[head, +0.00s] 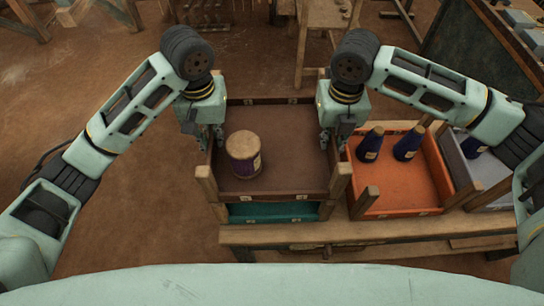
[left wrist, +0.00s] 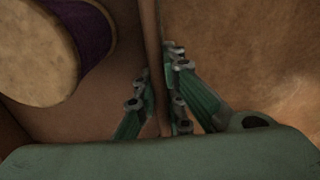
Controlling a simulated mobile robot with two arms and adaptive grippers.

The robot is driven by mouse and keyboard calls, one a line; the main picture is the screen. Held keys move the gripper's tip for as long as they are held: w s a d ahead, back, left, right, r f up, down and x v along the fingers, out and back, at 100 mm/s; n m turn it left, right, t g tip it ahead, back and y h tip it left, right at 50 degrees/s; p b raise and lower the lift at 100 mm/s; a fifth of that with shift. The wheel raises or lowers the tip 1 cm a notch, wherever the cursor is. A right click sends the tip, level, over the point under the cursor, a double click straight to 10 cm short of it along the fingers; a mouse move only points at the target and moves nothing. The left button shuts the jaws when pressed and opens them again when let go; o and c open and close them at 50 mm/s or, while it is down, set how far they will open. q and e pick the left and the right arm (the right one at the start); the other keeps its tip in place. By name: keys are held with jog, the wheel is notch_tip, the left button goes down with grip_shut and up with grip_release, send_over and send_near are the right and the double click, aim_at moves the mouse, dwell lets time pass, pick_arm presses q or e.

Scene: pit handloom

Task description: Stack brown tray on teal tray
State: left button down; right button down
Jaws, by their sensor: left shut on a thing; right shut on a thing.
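The brown tray (head: 285,177) is directly above the teal tray (head: 272,213) in the head view, and a wooden spool with dark purple thread (head: 243,154) stands in it. The teal tray shows only at its front below the brown one; I cannot tell whether the two touch. My left gripper (head: 217,138) is shut on the brown tray's left wall, which also shows between its fingers in the left wrist view (left wrist: 152,50). My right gripper (head: 327,140) is shut on the right wall of the brown tray.
An orange tray (head: 401,193) with dark cones (head: 407,144) stands close on the right, and a grey tray (head: 486,168) with another cone is beyond it. A wooden bench (head: 400,228) runs along the front. The floor at left is clear.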

pick_arm(q)
jog(key=shift+f+b, duration=0.4)
jog(key=shift+f, duration=0.2)
pick_arm(e)
jog(key=shift+d+f, duration=0.1)
jog(key=shift+f, duration=0.55)
pick_arm(q)
jog(key=shift+f+b, duration=0.65)
jog(key=shift+b, duration=0.05)
pick_arm(e)
jog(key=shift+f, duration=0.65)
pick_arm(q)
jog(key=c, duration=2.3)
grip_release()
jog(key=shift+f, duration=0.1)
pick_arm(e)
jog(key=c, duration=2.3)
grip_release()
jog(key=shift+f, duration=0.1)
pick_arm(q)
jog(key=o, duration=0.5)
jog(key=shift+c, duration=0.2)
pick_arm(e)
jog(key=o, duration=0.5)
jog(key=shift+c, duration=0.2)
